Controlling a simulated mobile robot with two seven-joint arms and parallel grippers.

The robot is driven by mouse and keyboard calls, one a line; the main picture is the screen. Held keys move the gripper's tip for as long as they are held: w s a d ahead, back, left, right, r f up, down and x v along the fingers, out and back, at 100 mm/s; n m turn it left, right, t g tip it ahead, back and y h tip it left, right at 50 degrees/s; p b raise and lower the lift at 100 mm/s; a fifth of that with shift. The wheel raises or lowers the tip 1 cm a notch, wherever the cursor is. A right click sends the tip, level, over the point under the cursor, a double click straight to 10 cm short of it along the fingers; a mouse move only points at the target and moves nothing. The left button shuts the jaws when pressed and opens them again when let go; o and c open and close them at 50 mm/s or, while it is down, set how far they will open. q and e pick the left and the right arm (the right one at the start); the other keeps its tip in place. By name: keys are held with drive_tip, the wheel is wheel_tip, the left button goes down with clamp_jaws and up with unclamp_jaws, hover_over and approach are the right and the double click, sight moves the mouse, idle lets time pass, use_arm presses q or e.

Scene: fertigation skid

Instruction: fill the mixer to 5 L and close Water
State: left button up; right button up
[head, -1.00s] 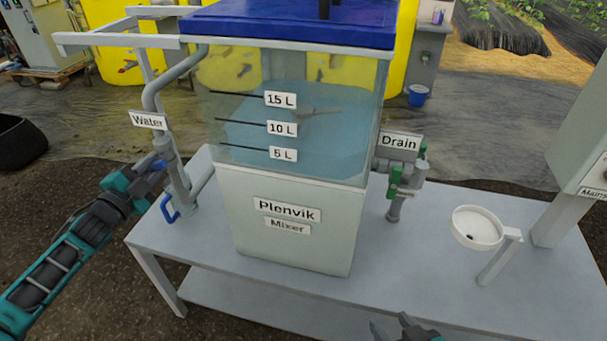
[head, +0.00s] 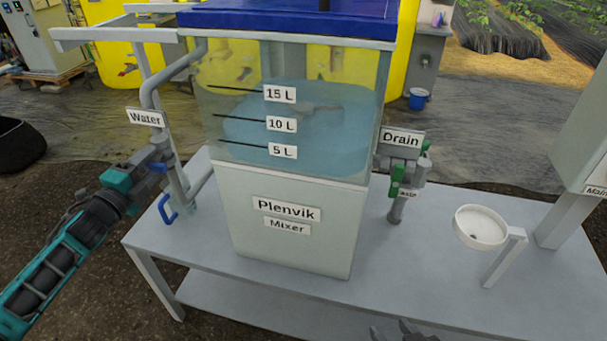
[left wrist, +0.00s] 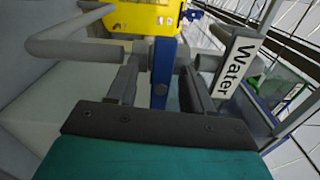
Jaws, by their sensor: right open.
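The clear mixer tank (head: 290,235) stands on the bench with pale blue water (head: 330,135) inside. Its marks are 15 L, 10 L and 5 L (head: 283,151); I cannot read the front waterline exactly against them. The Water pipe (head: 150,95) with its label (head: 145,117) runs down the tank's left side. My left gripper (head: 162,158) is at this pipe, its two fingers on either side of a blue handle (left wrist: 163,75) in the left wrist view. I cannot tell whether they press on it. My right gripper (head: 405,332) is open and empty at the bottom edge, partly cut off.
A lower blue handle (head: 167,209) sits below my left gripper. The Drain valve (head: 397,180) with a green handle is on the tank's right. A white bowl (head: 481,227) on a stand and a grey cabinet (head: 575,130) are further right. The bench front is clear.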

use_arm(q)
drive_tip(key=shift+s, duration=0.1)
use_arm(e)
drive_tip(key=shift+r, duration=0.1)
use_arm(q)
drive_tip(key=shift+p+v, duration=0.7)
drive_tip(key=shift+v, duration=0.9)
drive_tip(key=p+v, duration=0.1)
drive_tip(key=v, duration=0.2)
drive_tip(key=shift+s+a, duration=0.1)
drive_tip(key=shift+s, duration=0.2)
use_arm(e)
wheel_tip(320, 180, up, 2)
drive_tip(key=shift+r, duration=0.2)
